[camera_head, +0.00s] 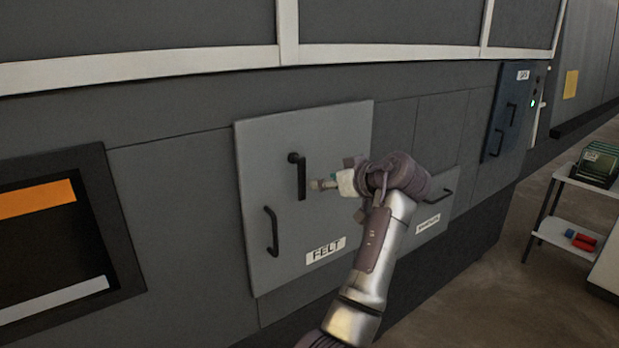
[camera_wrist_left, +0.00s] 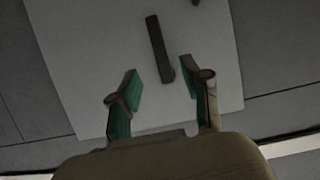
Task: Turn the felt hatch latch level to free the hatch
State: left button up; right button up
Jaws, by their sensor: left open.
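The felt hatch (camera_head: 255,180) is a light grey panel with a FELT label, and it looks closed in the wall. Its latch (camera_head: 301,178) is a dark lever that hangs upright, with its round pivot at the top. In the left wrist view the latch (camera_wrist_left: 157,45) is a dark bar in front of the fingers. My left gripper (camera_head: 322,184) is just right of the latch's lower part in the head view. The left wrist view shows its green-padded fingers (camera_wrist_left: 161,80) apart, with nothing held. Contact with the latch cannot be told. My right gripper is out of view.
A dark pull handle (camera_head: 271,231) is on the hatch's lower left. Right of my arm is a smaller labelled panel with a handle (camera_head: 438,196). A dark blue cabinet door (camera_head: 508,115) and a cart (camera_head: 565,234) stand farther right. An open recess (camera_head: 50,245) is at left.

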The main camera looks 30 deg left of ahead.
aim_at(303, 182)
pick_arm(q)
jog(key=p+x, duration=0.3)
jog(key=x, duration=0.7)
jog(key=shift+w+r+p, duration=0.1)
jog(key=shift+p, duration=0.2)
jog(key=shift+x, duration=0.85)
jog(key=shift+d, duration=0.15)
jog(key=shift+c, duration=0.3)
grip_shut()
